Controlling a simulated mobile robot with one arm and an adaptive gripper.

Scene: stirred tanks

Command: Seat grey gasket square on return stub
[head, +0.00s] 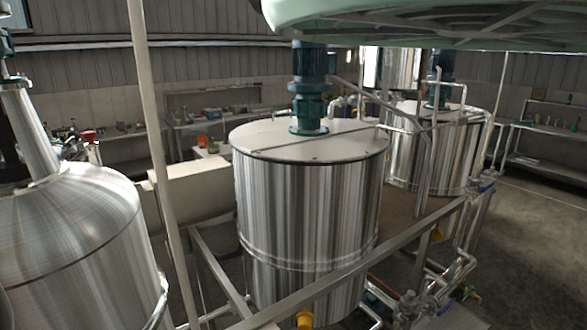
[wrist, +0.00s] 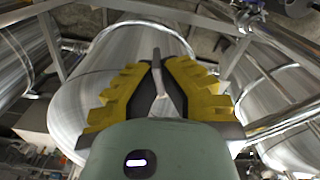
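My gripper (wrist: 157,62) shows in the wrist view, with stepped yellow fingers and dark inner pads. The fingertips come together in front of a steel tank. A narrow pale sliver shows between the pads below the tips, and I cannot make out a held object there. I cannot pick out the grey gasket in either view. I cannot identify the return stub for sure among the pipework. My gripper does not show in the head view.
A steel tank (head: 308,215) with a flat lid and teal motor (head: 309,90) stands mid-view. Another tank (head: 435,150) stands behind right, and a domed vessel (head: 75,245) at left. Metal rails (head: 360,262) and pipes with valves (head: 412,305) crowd the front. Open floor (head: 535,200) lies right.

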